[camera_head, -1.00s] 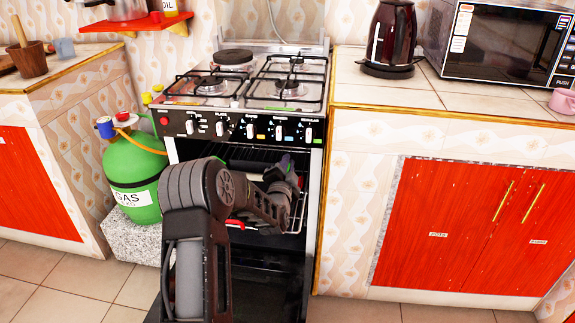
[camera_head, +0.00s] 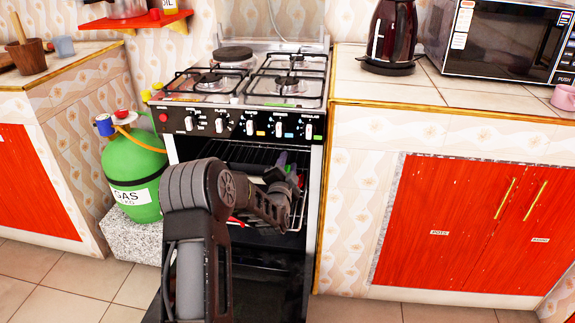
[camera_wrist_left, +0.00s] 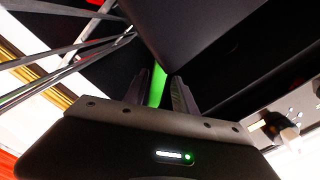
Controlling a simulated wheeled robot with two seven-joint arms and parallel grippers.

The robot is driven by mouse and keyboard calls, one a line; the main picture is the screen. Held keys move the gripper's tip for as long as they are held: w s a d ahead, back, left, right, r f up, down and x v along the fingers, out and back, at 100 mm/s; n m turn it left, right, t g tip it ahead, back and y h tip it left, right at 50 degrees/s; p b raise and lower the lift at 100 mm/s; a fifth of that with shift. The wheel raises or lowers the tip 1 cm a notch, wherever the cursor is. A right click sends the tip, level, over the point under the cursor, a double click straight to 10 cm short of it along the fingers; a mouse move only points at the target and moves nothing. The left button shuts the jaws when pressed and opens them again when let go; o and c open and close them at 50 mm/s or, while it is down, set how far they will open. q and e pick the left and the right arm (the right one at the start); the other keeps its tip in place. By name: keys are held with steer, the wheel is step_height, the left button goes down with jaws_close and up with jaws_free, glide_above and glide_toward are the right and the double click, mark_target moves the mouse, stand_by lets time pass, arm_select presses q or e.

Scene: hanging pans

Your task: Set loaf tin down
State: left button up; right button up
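My left gripper (camera_head: 285,177) is inside the open oven, near the right side of its wire rack. In the left wrist view its two fingers (camera_wrist_left: 162,88) stand a small gap apart with a green strip (camera_wrist_left: 157,86) between them. I cannot tell whether they press on it. A dark, flat-sided body (camera_wrist_left: 180,30) lies just beyond the fingertips; it looks like the loaf tin. In the head view the tin shows only as a dark shape (camera_head: 243,170) at rack height, mostly hidden by my arm. Its contact with the rack is unclear. My right gripper is out of view.
The oven rack (camera_head: 242,153) sits below the stove's knob panel (camera_head: 240,124). A green gas bottle (camera_head: 135,175) stands left of the stove. A counter with red cupboard doors (camera_head: 440,230) borders it on the right, with a kettle (camera_head: 392,35) on top.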

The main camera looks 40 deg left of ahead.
arm_select(q)
steer(key=shift+r+p, duration=0.45)
steer(key=shift+p, duration=0.05)
steer(key=shift+r+p, duration=0.4)
steer(key=shift+p, duration=0.1)
steer(key=v, duration=1.2)
steer(key=shift+f+p, duration=0.2)
steer(key=shift+p, duration=0.2)
